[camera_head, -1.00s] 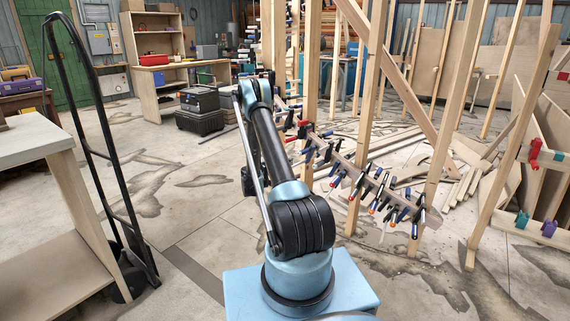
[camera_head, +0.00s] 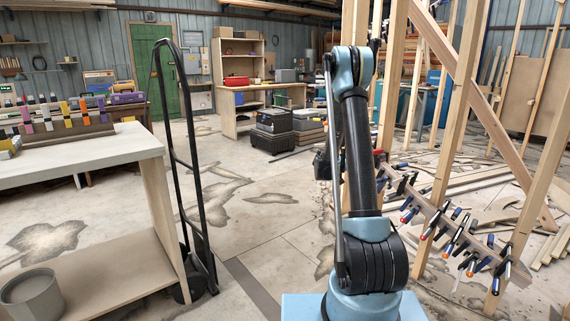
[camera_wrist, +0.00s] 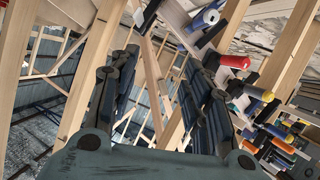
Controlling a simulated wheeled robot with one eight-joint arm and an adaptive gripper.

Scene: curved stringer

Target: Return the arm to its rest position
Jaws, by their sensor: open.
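My arm stands upright on its blue base in the head view, bent at the elbow. In the head view my gripper (camera_head: 324,163) is partly hidden behind the arm, to the left of the curved stringer (camera_head: 433,213) and the wooden posts. In the wrist view my gripper (camera_wrist: 160,95) has its two dark fingers spread apart, with nothing held between them. The stringer carries a row of clamps (camera_head: 462,236), which also show close by on the right of the wrist view (camera_wrist: 262,95).
Wooden posts (camera_head: 445,130) stand right of my arm. A black hand truck (camera_head: 187,170) stands at the left beside a pale workbench (camera_head: 75,155) with clamps on it. Black cases (camera_head: 275,130) sit on the floor behind. Open floor (camera_head: 262,225) lies between hand truck and arm.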

